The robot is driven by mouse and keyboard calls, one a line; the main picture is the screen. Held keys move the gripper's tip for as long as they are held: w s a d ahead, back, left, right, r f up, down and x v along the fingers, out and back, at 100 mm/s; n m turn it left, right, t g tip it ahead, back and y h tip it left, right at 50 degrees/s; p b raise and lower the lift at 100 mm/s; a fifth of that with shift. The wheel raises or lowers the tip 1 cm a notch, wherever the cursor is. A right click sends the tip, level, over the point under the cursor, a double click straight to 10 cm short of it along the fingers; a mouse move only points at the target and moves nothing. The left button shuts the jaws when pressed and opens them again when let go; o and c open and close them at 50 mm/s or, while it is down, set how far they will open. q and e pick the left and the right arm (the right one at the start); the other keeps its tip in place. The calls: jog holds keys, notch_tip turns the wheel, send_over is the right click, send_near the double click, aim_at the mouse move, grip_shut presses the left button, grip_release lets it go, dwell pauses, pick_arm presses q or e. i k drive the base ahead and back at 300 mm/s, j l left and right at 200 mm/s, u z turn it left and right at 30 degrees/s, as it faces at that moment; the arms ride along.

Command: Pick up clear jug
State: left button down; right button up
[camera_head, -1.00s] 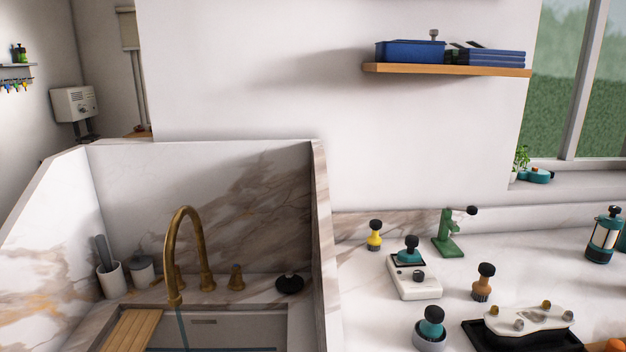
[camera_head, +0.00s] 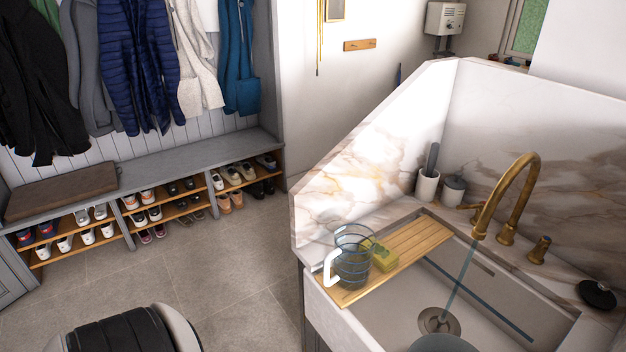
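The clear jug (camera_head: 352,250) stands upright on the front left end of the slatted wooden board (camera_head: 405,248) over the sink. It is see-through with dark bands, and its white handle (camera_head: 331,268) points left toward the front. A yellow-green sponge (camera_head: 384,259) sits just right of the jug, close to it or touching; I cannot tell which. Neither of my grippers is in view.
Marble splash walls (camera_head: 365,165) rise behind and left of the sink. A brass tap (camera_head: 510,195) arches over the basin with water running. A grey cup (camera_head: 427,185) and a lidded pot (camera_head: 453,190) stand behind the board.

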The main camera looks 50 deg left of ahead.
aim_at(353, 253)
jog(key=u, duration=1.25)
